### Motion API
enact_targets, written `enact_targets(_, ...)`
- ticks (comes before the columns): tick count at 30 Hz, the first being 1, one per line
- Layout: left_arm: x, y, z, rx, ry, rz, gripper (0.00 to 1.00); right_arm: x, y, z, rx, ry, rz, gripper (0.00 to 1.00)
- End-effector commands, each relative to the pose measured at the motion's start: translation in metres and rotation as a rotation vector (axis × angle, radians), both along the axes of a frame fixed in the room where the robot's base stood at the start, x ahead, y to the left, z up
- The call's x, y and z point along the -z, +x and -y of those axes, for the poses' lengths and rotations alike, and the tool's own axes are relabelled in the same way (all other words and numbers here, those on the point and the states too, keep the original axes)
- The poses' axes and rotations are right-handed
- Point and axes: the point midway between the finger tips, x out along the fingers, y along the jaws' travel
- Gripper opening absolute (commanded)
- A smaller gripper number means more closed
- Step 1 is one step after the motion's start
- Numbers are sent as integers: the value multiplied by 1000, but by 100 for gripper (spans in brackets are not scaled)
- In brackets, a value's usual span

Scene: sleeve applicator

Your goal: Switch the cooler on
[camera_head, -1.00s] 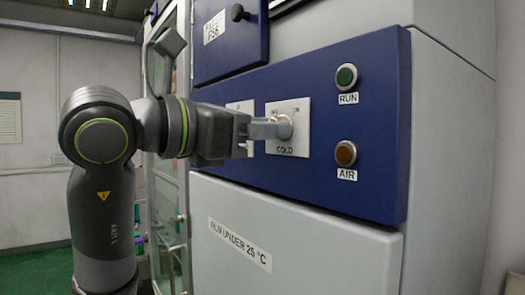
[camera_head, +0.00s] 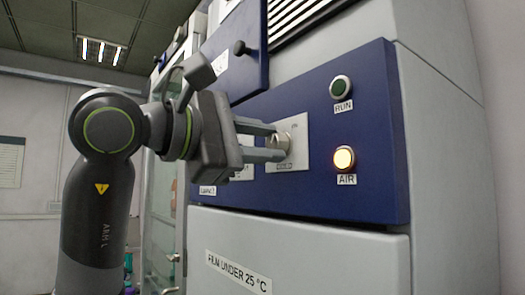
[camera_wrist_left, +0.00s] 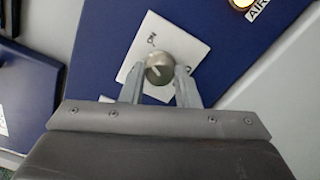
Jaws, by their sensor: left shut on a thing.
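The cooler's switch is a round silver knob (camera_head: 279,142) on a white plate (camera_head: 298,136) marked COLD, set in the blue panel. In the left wrist view the knob (camera_wrist_left: 159,69) has a light pointer line, and ON is lettered on the plate (camera_wrist_left: 146,35). My left gripper (camera_head: 271,143) is shut on the knob, one finger on each side; its fingers also show in the left wrist view (camera_wrist_left: 159,88). The gripper is rolled, with one finger above the other in the head view. My right gripper is out of view.
The AIR lamp (camera_head: 343,158) glows amber to the right of the knob. The RUN button (camera_head: 341,87) above it is dark green. A blue door (camera_head: 234,61) with a black knob is above left. A grey cover (camera_head: 330,248) labelled FILM UNDER 25 °C is below.

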Motion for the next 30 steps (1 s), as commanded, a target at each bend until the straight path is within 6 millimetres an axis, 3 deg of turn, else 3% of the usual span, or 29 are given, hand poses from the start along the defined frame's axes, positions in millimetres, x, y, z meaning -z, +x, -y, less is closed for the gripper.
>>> enact_targets(12,1,0,0,-1,155,213,6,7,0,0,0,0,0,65)
enact_targets(30,1,0,0,0,199,270,6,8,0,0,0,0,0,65)
